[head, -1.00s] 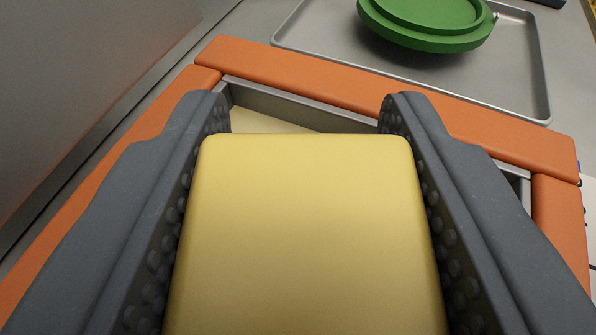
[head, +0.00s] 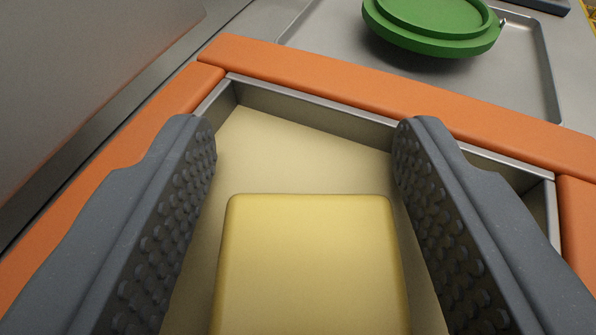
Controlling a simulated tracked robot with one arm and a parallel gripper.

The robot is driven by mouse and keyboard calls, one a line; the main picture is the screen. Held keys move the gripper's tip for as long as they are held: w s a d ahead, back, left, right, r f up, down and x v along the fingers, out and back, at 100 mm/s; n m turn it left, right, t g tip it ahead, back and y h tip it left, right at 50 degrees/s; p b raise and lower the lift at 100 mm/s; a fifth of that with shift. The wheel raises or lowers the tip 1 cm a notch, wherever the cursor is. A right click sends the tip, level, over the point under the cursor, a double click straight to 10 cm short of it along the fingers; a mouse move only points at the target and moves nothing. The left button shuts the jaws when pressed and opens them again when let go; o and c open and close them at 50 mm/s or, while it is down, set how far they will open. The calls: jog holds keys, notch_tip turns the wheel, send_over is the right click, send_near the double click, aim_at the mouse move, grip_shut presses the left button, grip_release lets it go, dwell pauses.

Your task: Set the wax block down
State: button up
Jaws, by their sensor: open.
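The wax block (head: 310,265) is pale yellow with rounded edges. It lies inside a shallow grey metal tray with an orange rim (head: 330,85). Its lower part is cut off by the bottom of the picture. My gripper (head: 305,150) is open, with one studded dark grey finger on each side of the block. A gap shows between each finger and the block. The block appears to rest on the pale yellowish floor of the tray (head: 275,140).
A green round lidded object (head: 432,25) sits on a grey metal tray (head: 530,85) beyond the orange rim. A grey wall or panel (head: 80,80) stands at the left. The tray floor beyond the block is clear.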

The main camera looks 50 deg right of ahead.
jog(key=shift+d+r, duration=0.25)
jog(key=shift+r, duration=0.1)
jog(key=p+v, duration=0.1)
jog(key=v, duration=1.1)
jog(key=shift+a+r+p, duration=0.2)
jog(key=shift+p, duration=0.1)
jog(key=w+a+r+n+t+y, duration=0.1)
jog(key=w+a+r+t+y, duration=0.2)
jog(key=r, duration=0.8)
jog(key=w+a+r+n+t+y, duration=0.1)
jog(key=a+r+n+t+y, duration=0.3)
jog(key=r, duration=0.6)
jog(key=w+a+r+m+y, duration=0.15)
jog(key=a+r, duration=0.35)
jog(key=r, duration=0.6)
jog(key=s+a+r+n+y, duration=0.1)
jog(key=s+r+n+y, duration=0.1)
jog(key=s+r, duration=0.3)
jog(key=s+a+r+n+y, duration=0.2)
jog(key=s+r+n, duration=0.1)
jog(key=r, duration=0.4)
jog(key=s+d+r+g+h, duration=0.1)
jog(key=s+d+r+h, duration=0.1)
jog(key=s+r, duration=0.6)
jog(key=s+n, duration=0.1)
jog(key=s, duration=0.3)
jog(key=shift+s+d+g, duration=0.2)
jog(key=shift+s+g, duration=0.05)
jog(key=shift+g, duration=0.05)
